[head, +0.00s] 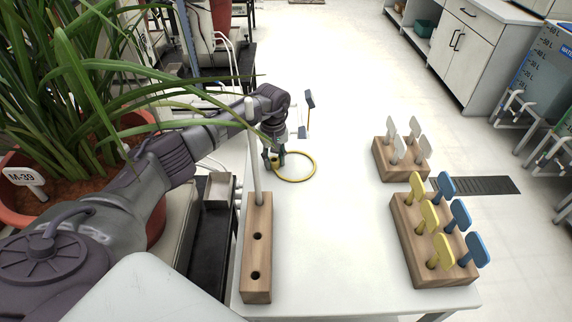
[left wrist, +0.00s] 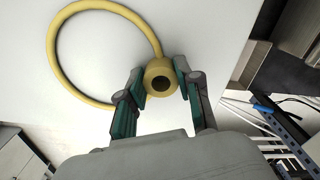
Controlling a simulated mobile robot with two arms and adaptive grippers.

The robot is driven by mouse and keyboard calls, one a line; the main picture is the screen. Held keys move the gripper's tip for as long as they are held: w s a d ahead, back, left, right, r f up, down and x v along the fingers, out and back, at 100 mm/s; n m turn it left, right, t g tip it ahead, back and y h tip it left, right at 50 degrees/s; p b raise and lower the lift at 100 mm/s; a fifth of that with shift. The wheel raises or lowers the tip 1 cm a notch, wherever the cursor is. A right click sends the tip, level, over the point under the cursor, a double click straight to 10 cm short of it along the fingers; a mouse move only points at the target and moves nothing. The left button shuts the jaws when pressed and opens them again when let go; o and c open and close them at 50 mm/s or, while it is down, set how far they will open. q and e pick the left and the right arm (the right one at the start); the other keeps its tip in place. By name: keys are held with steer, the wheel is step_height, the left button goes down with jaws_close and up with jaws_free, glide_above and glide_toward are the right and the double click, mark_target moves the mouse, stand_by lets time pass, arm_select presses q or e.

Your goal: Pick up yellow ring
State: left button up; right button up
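The yellow ring (head: 296,177) is a thin hoop with a thick collar on its left side, at the far left of the white table. In the left wrist view the hoop (left wrist: 57,58) lies over the white top, with its hollow collar (left wrist: 161,77) between my left gripper's fingers. My left gripper (head: 273,160) points down at the collar. I cannot tell whether the ring touches the table. My right gripper is not in view.
A wooden block (head: 257,248) with a tall pale rod (head: 254,150) and holes stands near my left arm. Wooden holders carry yellow and blue tags (head: 405,245) and white tags (head: 388,161) at right. A leafy potted plant (head: 75,80) overhangs my left arm. The table's middle (head: 335,230) is clear.

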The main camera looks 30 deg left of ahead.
arm_select(q)
steer(key=shift+c, duration=1)
step_height(320, 180, up, 10)
steer(key=p, duration=0.6)
